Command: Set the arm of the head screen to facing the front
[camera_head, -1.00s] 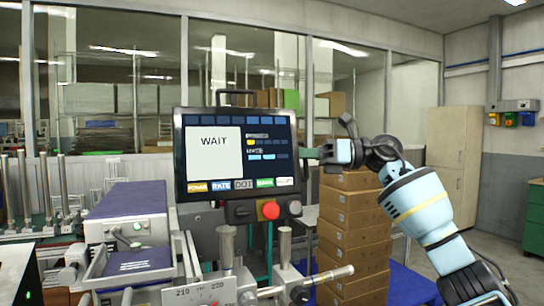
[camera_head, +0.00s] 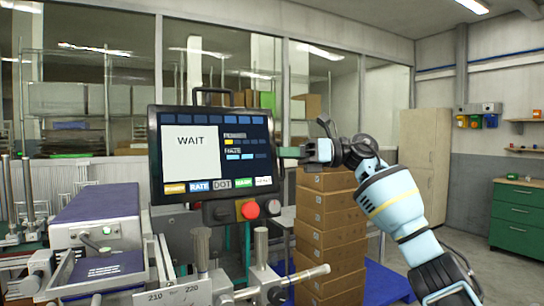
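The head screen (camera_head: 211,152) is a dark-framed display reading "WAIT", with coloured buttons along its bottom and a handle on top. Its face is towards me, and its left edge looks slightly taller than its right. Below it is a control box (camera_head: 222,212) with a red knob (camera_head: 250,210). My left gripper is out of view.
Stacked cardboard boxes (camera_head: 330,235) stand right of the screen, beneath my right arm, on a blue base (camera_head: 388,284). A machine with a purple top (camera_head: 98,204) is at the left. Metal posts and a bar (camera_head: 290,279) are in front. A green cabinet (camera_head: 516,217) stands far right.

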